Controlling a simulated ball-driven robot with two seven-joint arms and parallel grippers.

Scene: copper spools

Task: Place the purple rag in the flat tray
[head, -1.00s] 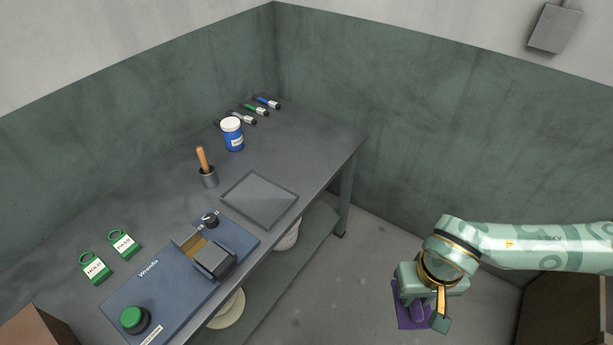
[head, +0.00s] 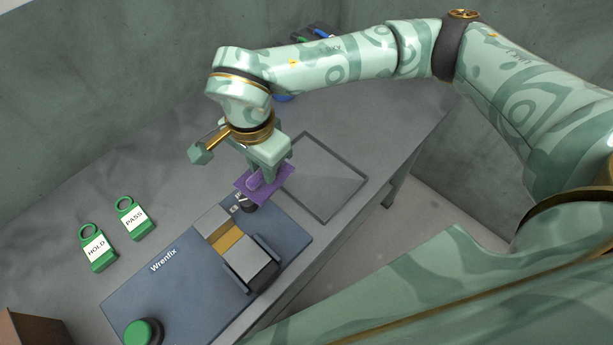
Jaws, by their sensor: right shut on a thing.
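The purple rag (head: 277,182) is in my right gripper (head: 262,183), which is shut on it. The rag is held above the bench, over the black knob at the back corner of the blue fixture, just left of the flat tray. The flat tray (head: 325,185) is a shallow grey square with a thin dark rim, lying on the bench; it looks empty. The gripper and rag cover a little of its left edge in the picture. My left gripper is not in view.
The blue Wrenfix fixture (head: 152,292) lies in front of the tray, with a block-shaped clamp (head: 250,260) and a green button (head: 141,333). HOLD (head: 97,249) and PASS (head: 134,218) tags lie to the left.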

